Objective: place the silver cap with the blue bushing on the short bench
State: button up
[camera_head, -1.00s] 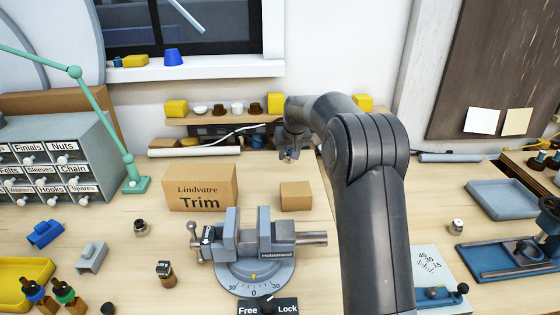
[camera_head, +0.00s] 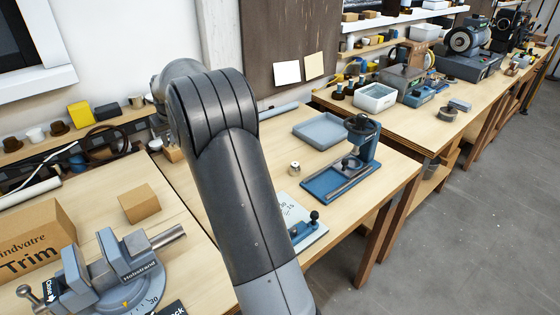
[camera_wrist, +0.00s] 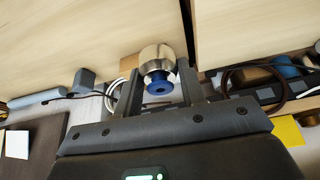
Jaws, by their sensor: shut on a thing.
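In the wrist view, my gripper (camera_wrist: 157,76) is shut on the silver cap (camera_wrist: 156,54). The blue bushing (camera_wrist: 159,84) sits at the cap's near end, between the fingers. In the head view my arm hides the gripper and the held cap. A bench (camera_head: 396,166) in the middle of the head view looks like the short bench. It carries a grey-blue tray, a blue press and an angle plate. Another small silver piece (camera_head: 294,168) stands on it, apart from my gripper.
The grey vise (camera_head: 112,268) and cardboard boxes (camera_head: 139,203) stand on the left bench. The empty tray (camera_head: 321,131) and blue press (camera_head: 345,172) take up much of the middle bench. Bare wood shows around the small silver piece. A cluttered bench runs away at the right.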

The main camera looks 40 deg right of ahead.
jog(key=s+d+f+m+g+h, duration=0.1)
jog(key=s+d+m, duration=0.3)
jog(key=d, duration=0.7)
jog(key=s+d+f+m+h, duration=0.2)
jog(key=s+d+m, duration=0.15)
jog(key=d, duration=0.85)
jog(key=m+g+h, duration=0.1)
jog(key=m+g, duration=0.1)
jog(key=m, duration=0.5)
send_over(312, 162)
jog(key=a, duration=0.2)
notch_tip(312, 162, down, 2)
jog(key=f, duration=0.4)
jog(key=shift+s+d+f, duration=0.2)
jog(key=shift+d+f, duration=0.05)
jog(key=shift+f, duration=2.2)
jog(key=shift+f, duration=0.15)
jog(key=o, duration=1.1)
jog(key=shift+c, duration=0.2)
jog(key=v, duration=1.2)
jog(key=shift+w+a, duration=0.15)
